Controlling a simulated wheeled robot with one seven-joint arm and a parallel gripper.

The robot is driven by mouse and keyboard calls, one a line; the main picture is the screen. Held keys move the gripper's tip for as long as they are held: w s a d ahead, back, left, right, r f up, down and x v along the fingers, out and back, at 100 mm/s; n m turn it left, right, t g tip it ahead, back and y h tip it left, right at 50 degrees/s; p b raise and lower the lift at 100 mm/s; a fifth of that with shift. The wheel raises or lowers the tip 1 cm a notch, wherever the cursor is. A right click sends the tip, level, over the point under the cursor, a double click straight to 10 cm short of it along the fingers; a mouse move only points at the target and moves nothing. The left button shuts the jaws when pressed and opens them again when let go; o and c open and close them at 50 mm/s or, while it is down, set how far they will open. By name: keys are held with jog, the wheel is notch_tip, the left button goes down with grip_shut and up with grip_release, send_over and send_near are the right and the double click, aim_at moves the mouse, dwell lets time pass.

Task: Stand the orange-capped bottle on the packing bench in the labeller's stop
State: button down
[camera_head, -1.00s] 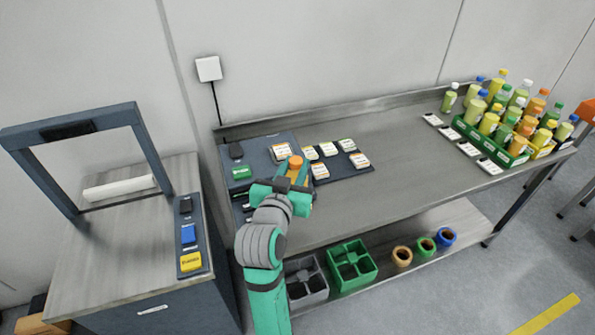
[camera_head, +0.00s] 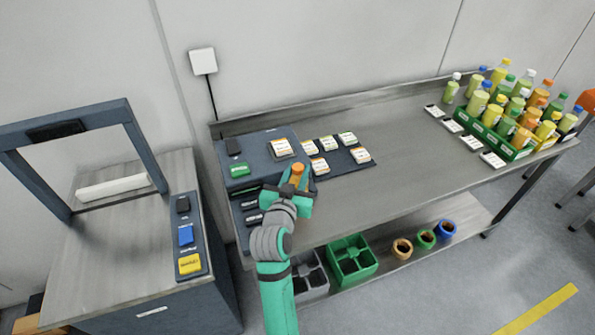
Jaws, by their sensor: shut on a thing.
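My gripper (camera_head: 288,190) is shut on the orange-capped bottle (camera_head: 298,174), with the orange cap pointing up. My gripper hides most of the bottle's body. It is over the front left part of the steel bench (camera_head: 420,160), just in front of and to the right of a dark blue box unit (camera_head: 262,155) with a green button (camera_head: 238,169) and a label card on top. This unit may be the labeller; I cannot make out its stop. I cannot tell whether the bottle touches the bench.
A dark mat with several label cards (camera_head: 345,158) lies right of the unit. A green crate (camera_head: 521,154) of bottles stands at the right end. Left is a cabinet with a dark arch (camera_head: 140,145) and coloured buttons. The bench's middle is clear.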

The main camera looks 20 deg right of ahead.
dwell(0.3)
jog(key=c, duration=1.4)
grip_release()
jog(key=v, duration=1.2)
jog(key=s+a+f+n+t+y, duration=0.1)
jog(key=s+a+f+n+y, duration=0.2)
jog(key=s+a+f, duration=0.35)
jog(key=s+a+f+n+y, duration=0.3)
jog(key=s+f, duration=0.5)
jog(key=f, duration=0.1)
jog(key=s+a+y, duration=0.1)
jog(key=s, duration=0.9)
jog(key=s+a+y, duration=0.1)
jog(key=s+a, duration=0.1)
jog(key=s, duration=0.8)
jog(key=shift+s+a+r+y, duration=0.25)
jog(key=shift+a+r+y, duration=0.05)
jog(key=shift+a+r, duration=0.05)
